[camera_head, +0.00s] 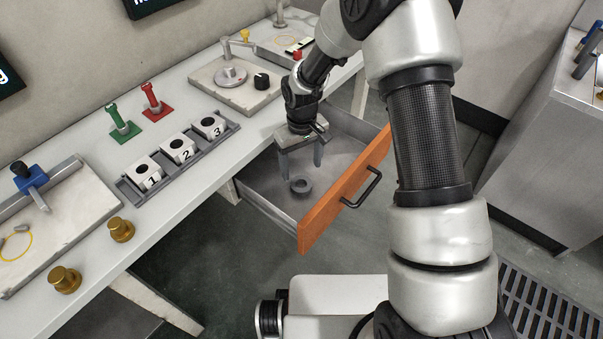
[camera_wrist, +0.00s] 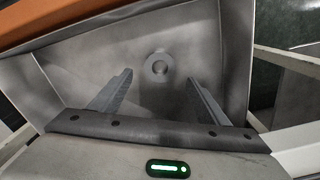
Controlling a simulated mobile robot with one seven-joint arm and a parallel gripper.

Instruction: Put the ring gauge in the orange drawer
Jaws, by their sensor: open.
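The ring gauge (camera_head: 300,186) is a small grey ring with a round hole. It lies flat on the floor of the pulled-out orange drawer (camera_head: 337,202), near its left end in the head view. The wrist view also shows the ring gauge (camera_wrist: 158,65) on the drawer floor, beyond my fingertips. My gripper (camera_head: 301,178) is over the drawer, pointing down, with its fingers apart and nothing between them. In the wrist view my gripper (camera_wrist: 158,82) is open, and the ring gauge is clear of both fingers. The drawer has a dark handle (camera_head: 361,188) on its front.
The bench (camera_head: 175,205) runs along the wall above the drawer. On it stand a rack of numbered blocks (camera_head: 180,155), green (camera_head: 122,125) and red (camera_head: 155,103) stands, brass knobs (camera_head: 121,230) and a dial plate (camera_head: 235,85). A metal cabinet (camera_head: 545,130) stands at right.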

